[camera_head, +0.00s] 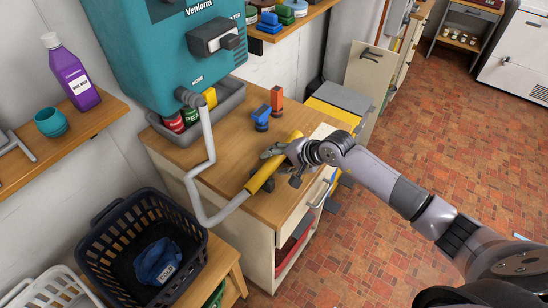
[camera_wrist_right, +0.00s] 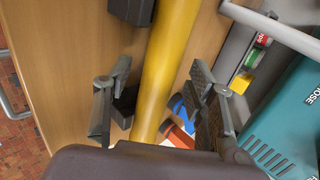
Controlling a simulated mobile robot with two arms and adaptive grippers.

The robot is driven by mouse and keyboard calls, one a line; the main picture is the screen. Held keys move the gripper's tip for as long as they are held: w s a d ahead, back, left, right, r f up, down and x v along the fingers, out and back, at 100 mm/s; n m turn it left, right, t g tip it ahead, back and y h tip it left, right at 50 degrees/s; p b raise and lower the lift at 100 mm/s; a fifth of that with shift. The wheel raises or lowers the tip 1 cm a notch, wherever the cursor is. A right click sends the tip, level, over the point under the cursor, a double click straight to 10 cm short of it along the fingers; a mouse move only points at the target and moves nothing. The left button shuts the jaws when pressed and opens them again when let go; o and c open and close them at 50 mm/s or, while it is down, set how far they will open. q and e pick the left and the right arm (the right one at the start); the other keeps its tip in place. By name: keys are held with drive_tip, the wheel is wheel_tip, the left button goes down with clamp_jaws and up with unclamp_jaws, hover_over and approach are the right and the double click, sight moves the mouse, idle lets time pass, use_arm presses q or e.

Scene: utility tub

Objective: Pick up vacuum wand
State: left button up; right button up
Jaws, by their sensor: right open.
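The yellow vacuum wand (camera_head: 261,177) lies on the wooden counter, with a grey hose (camera_head: 208,150) running from its lower end up to the teal machine. My right gripper (camera_head: 274,158) is over the wand in the head view and covers part of it. In the right wrist view, the wand (camera_wrist_right: 168,62) runs between the two spread fingers of my right gripper (camera_wrist_right: 158,95), with a visible gap on each side. The gripper is open and holds nothing. My left gripper is not in view.
Blue (camera_head: 261,117) and orange (camera_head: 277,99) tools stand close behind the wand. A dark basket (camera_head: 118,228) is at the lower left. The brick floor at right is open.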

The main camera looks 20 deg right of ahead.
drive_tip(key=shift+w+f, duration=0.1)
clamp_jaws()
idle(0.7)
